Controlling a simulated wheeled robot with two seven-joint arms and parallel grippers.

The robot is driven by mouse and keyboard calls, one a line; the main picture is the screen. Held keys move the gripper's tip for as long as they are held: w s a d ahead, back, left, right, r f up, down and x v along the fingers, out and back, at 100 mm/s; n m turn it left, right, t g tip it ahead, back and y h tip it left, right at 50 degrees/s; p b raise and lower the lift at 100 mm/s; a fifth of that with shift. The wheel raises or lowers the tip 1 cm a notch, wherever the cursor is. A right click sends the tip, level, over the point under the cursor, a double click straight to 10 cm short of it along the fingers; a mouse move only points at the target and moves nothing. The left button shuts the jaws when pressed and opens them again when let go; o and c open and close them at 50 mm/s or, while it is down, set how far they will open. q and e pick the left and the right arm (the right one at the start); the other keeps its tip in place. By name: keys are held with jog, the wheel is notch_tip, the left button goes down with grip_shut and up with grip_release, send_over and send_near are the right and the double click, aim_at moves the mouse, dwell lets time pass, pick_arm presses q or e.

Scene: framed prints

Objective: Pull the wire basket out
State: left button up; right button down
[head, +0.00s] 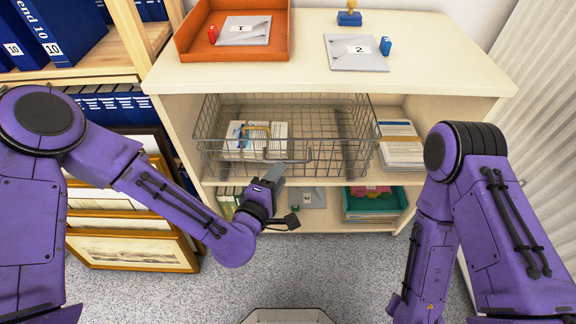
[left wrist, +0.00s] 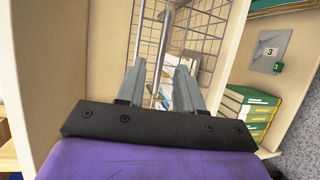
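The grey wire basket (head: 355,135) sits in the upper bay of the cream cabinet, its front at the bay's opening. A bar handle (head: 303,160) shows at its front. My left gripper (head: 276,172) is at the basket's front, just below and beside the handle. In the left wrist view, its two fingers (left wrist: 158,84) stand apart, with a metal bar running between them and the basket's mesh (left wrist: 205,28) beyond. Contact with the bar cannot be told. My right gripper is out of view.
The cream cabinet (head: 440,75) has an orange tray (head: 275,48) and grey envelopes on top. A paper stack (head: 400,145) lies right of the basket. A green tray (head: 375,205) is below. Framed prints (head: 135,250) lean at left. Speckled floor (head: 300,270) is open in front.

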aim_at(289, 162)
pick_arm(q)
jog(key=x, duration=0.7)
jog(key=shift+w+f+b, duration=0.1)
jog(key=shift+b, duration=0.2)
grip_shut()
jog(key=shift+s, duration=0.2)
